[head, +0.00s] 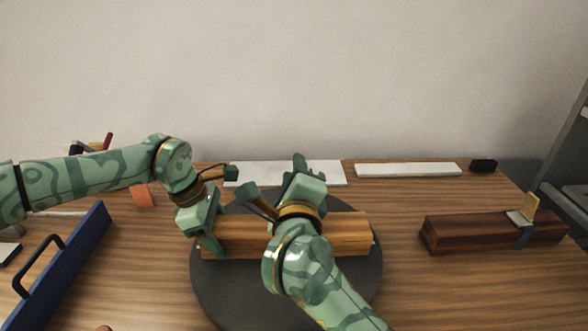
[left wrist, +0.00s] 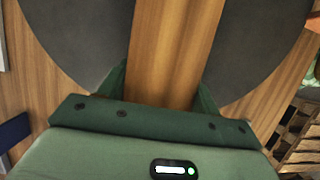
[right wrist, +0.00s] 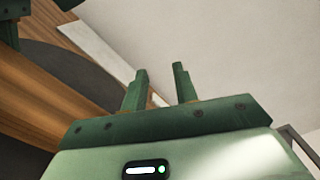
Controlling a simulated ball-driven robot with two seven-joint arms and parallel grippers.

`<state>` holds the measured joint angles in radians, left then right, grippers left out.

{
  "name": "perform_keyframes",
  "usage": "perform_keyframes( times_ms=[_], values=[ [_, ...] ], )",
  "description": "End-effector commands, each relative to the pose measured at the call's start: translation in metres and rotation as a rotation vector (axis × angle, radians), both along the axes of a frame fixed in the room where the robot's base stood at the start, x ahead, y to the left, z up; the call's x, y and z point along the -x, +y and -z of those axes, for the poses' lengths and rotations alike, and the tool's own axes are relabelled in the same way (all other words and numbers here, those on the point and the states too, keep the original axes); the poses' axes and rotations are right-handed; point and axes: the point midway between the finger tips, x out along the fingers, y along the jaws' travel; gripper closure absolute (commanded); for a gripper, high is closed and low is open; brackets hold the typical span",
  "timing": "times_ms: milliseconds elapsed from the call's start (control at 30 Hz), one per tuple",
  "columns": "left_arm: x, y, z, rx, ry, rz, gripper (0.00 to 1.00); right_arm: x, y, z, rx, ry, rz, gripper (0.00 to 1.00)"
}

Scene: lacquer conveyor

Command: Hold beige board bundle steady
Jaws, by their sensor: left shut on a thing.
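The beige board bundle (head: 345,236) lies flat across the round dark turntable (head: 350,290), running left to right. My left gripper (head: 212,248) points down at its left end and is shut on it. In the left wrist view the bundle (left wrist: 172,50) passes between the two green fingers (left wrist: 160,92). My right gripper (head: 300,160) is behind the bundle, above the back of the table. In the right wrist view its fingers (right wrist: 160,80) are apart with nothing between them. My right arm hides the middle of the bundle.
A dark red-brown beam (head: 470,232) with a small clamp-like piece (head: 524,214) lies at the right. A blue board with a black handle (head: 68,262) is at the left. White flat pieces (head: 408,170) lie along the back. The table between turntable and beam is clear.

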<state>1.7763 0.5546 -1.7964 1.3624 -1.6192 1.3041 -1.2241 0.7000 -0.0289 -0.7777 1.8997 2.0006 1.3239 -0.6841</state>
Motion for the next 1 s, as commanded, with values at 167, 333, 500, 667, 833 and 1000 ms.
perform_keyframes(
  times_ms=[167, 333, 500, 667, 833, 1000],
  values=[
    [0.0, 0.0, 0.0, -0.001, 0.001, 0.001, 0.55, 0.0, 0.0, -0.014, 0.0, 0.001, 0.0, 0.71],
    [0.0, 0.0, 0.001, -0.002, 0.0, 0.002, 0.55, 0.0, 0.0, -0.014, 0.0, 0.002, 0.0, 0.71],
    [0.0, 0.0, 0.001, -0.002, 0.001, 0.003, 0.55, 0.005, 0.0, -0.005, 0.001, 0.009, -0.004, 0.71],
    [0.0, 0.0, 0.001, -0.002, 0.001, 0.003, 0.55, 0.053, 0.001, 0.061, -0.046, 0.06, -0.039, 0.71],
    [0.0, 0.0, 0.001, -0.002, 0.001, 0.003, 0.55, 0.068, -0.009, 0.066, -0.297, 0.018, -0.006, 0.71],
    [0.0, 0.0, 0.0, -0.001, 0.0, 0.002, 0.55, 0.065, -0.013, 0.069, -0.396, 0.0, 0.001, 0.71]
  ],
)
